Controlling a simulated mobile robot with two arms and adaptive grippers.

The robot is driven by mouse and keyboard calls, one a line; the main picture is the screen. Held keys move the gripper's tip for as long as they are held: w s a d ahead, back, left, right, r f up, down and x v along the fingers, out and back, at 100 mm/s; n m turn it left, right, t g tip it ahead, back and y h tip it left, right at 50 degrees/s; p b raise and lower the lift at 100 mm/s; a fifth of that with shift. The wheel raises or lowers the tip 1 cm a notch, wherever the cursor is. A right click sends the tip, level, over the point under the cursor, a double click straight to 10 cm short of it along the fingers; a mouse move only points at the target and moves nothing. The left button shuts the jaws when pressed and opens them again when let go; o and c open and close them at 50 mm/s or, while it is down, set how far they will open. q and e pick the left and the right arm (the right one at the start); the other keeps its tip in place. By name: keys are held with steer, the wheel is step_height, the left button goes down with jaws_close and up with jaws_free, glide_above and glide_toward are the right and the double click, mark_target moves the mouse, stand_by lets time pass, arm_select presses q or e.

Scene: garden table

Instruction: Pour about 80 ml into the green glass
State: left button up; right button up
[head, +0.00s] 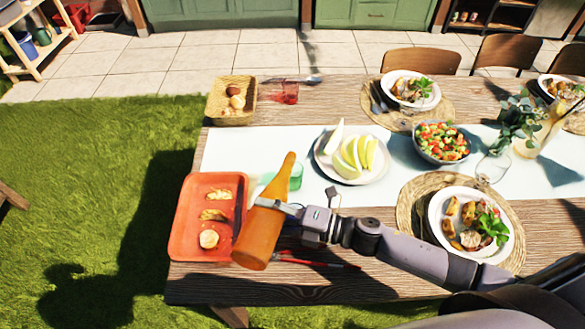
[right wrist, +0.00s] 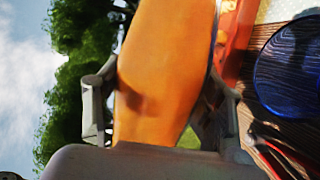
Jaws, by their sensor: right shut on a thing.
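My right gripper (head: 276,206) is shut on an orange bottle (head: 264,230), around its body. The bottle leans slightly, its neck up and to the right, its base over the right edge of the red tray in the head view. The green glass (head: 296,178) stands on the pale runner just right of the bottle's neck, partly hidden by it. I cannot tell its contents. In the right wrist view the bottle (right wrist: 160,75) fills the space between both fingers (right wrist: 165,118). My left gripper is not in view.
The red tray (head: 187,235) holds bread pieces. A plate of melon slices (head: 327,165) is right of the green glass. A red glass (head: 290,92) and a bread basket (head: 215,112) stand behind. A salad bowl (head: 442,157) and a dinner plate (head: 436,222) are further right.

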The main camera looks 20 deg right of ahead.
steer(key=shift+w+m, duration=0.15)
steer(key=shift+m, duration=0.35)
stand_by(2.1)
steer(key=shift+d, duration=0.1)
stand_by(0.6)
